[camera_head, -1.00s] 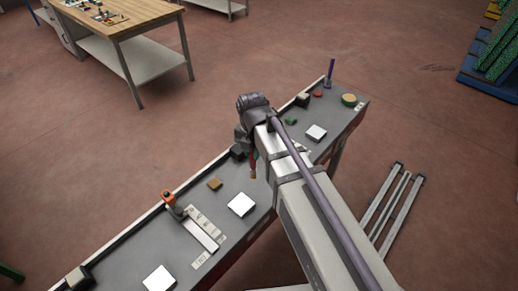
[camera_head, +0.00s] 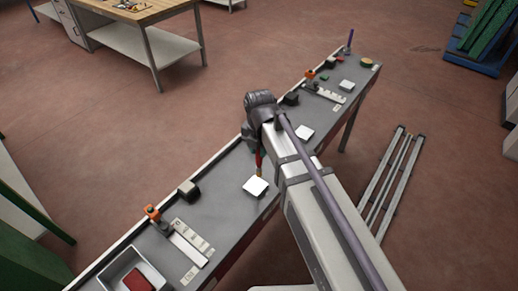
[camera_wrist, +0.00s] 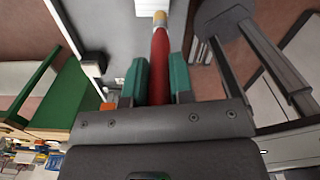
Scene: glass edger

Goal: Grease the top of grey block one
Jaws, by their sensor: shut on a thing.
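My gripper (camera_wrist: 160,82) has teal fingers shut on a red-handled brush (camera_wrist: 159,60) with a brass band and pale tip. In the head view the brush (camera_head: 259,163) hangs tip down, over or close to a white square plate (camera_head: 256,187) on the bench; I cannot tell whether it touches. One dark grey block (camera_head: 188,190) sits by the bench's back rail, left of my gripper. Another dark block (camera_head: 290,98) sits farther along, right of my gripper. No readable mark tells me which is grey block one.
The long grey bench (camera_head: 222,212) carries orange-handled clamps (camera_head: 152,213) beside labelled strips, more white plates (camera_head: 304,132), and a white tray (camera_head: 112,279) holding a red object (camera_head: 138,281). Metal rails (camera_head: 392,190) lie on the floor to the right. A wooden table (camera_head: 140,12) stands behind.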

